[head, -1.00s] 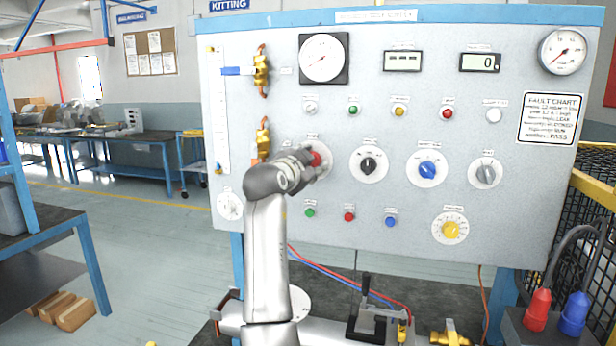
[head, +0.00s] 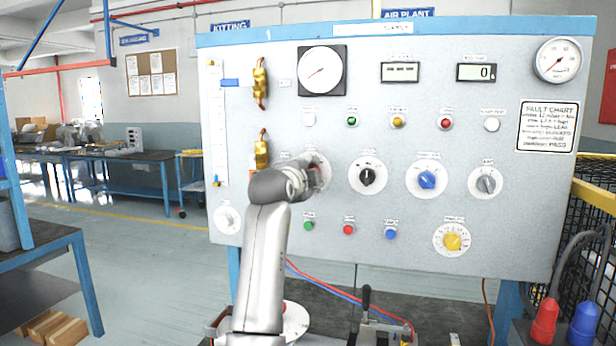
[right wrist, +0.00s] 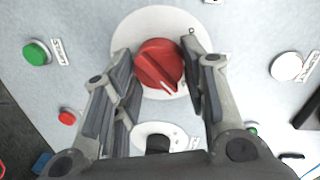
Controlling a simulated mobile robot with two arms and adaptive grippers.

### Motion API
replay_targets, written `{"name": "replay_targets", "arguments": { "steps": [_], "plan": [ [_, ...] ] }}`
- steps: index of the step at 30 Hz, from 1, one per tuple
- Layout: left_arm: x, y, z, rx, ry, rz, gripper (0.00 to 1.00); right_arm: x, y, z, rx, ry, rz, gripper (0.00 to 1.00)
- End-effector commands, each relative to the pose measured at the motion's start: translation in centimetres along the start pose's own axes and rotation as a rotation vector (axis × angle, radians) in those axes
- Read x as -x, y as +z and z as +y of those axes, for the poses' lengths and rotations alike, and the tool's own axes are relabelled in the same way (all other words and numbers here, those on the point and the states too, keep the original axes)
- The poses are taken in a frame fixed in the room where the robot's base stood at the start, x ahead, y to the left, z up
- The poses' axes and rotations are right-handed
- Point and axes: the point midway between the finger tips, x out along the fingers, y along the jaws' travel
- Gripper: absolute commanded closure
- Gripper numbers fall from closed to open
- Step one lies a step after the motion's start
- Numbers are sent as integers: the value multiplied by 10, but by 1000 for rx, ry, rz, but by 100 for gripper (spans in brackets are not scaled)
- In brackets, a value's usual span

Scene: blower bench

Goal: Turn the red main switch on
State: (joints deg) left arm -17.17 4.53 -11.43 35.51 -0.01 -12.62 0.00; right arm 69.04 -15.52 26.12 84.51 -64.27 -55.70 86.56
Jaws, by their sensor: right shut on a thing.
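The red main switch (right wrist: 158,63) is a round red knob on a white disc (right wrist: 135,25), seen in the right wrist view. Its white pointer mark points toward the lower right of that picture. My right gripper (right wrist: 157,56) has a finger on each side of the knob and is shut on it. In the head view my right gripper (head: 308,176) is at the panel's left-middle and hides most of the switch. My left gripper is not in view.
The grey panel (head: 400,270) carries a black knob (head: 367,175), a blue knob (head: 427,180), a grey knob (head: 486,183) and a yellow knob (head: 452,241). Brass valves (head: 261,152) stand left of the switch. Small buttons and lamps lie above and below.

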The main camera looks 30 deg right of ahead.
Motion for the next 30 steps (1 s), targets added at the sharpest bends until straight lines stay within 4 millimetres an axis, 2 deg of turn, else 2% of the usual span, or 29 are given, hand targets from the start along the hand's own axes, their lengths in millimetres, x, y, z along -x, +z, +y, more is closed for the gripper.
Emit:
{"name": "replay_targets", "arguments": {
  "steps": [14, 15, 19, 20, 30],
  "plan": [
    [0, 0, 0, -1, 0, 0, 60, 0, -1, -4, -19, -9, -1, 84],
    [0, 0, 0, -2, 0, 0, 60, 1, -1, -4, -19, -9, -1, 57],
    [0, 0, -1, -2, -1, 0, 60, 0, -1, -3, -18, -7, -1, 40],
    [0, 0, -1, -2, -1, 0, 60, 0, -1, -3, -17, -7, -1, 38],
    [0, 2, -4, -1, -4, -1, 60, 0, 0, -1, -15, -3, -1, 38]
  ]
}}
